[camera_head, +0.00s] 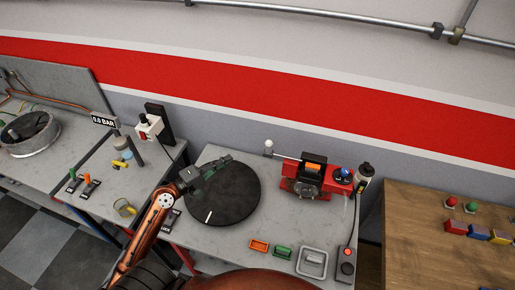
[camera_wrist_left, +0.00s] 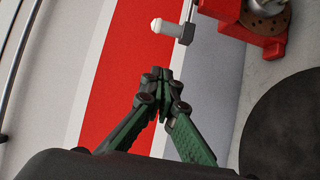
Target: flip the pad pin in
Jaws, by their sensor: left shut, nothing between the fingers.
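A red fixture (camera_head: 313,180) with a black and orange block on top (camera_head: 313,164) stands at the back of the middle bench. A thin rod runs left from it to a white-tipped lever (camera_head: 268,147), whose white tip shows upper centre in the left wrist view (camera_wrist_left: 164,26). I cannot tell which part is the pad pin. My left gripper (camera_head: 228,158) is shut and empty, above the back of a dark round disc (camera_head: 235,195) and left of the lever. Its green fingers meet in the left wrist view (camera_wrist_left: 160,74), apart from the lever. My right gripper is out of view.
A wooden table (camera_head: 430,250) with coloured blocks stands at the right.

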